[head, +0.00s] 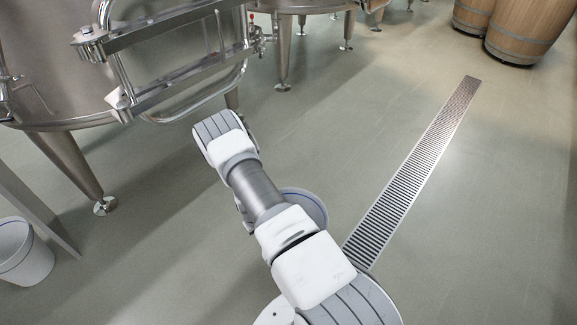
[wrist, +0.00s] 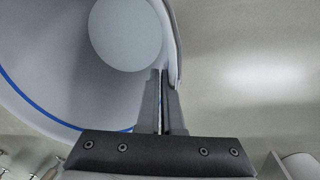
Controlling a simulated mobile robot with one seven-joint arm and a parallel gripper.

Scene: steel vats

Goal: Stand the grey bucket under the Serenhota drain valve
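The grey bucket (head: 309,203) shows in the head view partly behind my arm, with only its right side and rim visible. In the wrist view the bucket (wrist: 45,60) fills the upper left, and I look into its empty inside with a blue line around it. My gripper (wrist: 164,75) is closed on the bucket's wall at the rim, one finger on each side. The head view hides my fingers behind the arm. A small valve with a red part (head: 262,36) sits on a steel vat at the upper middle. No name Serenhota is readable.
A large steel vat (head: 45,70) with a hatch frame stands on legs at the upper left. A pale bucket (head: 25,262) stands at the left edge. A drain grate (head: 415,170) crosses the floor on the right. Wooden barrels (head: 527,30) stand far right. Open floor lies between.

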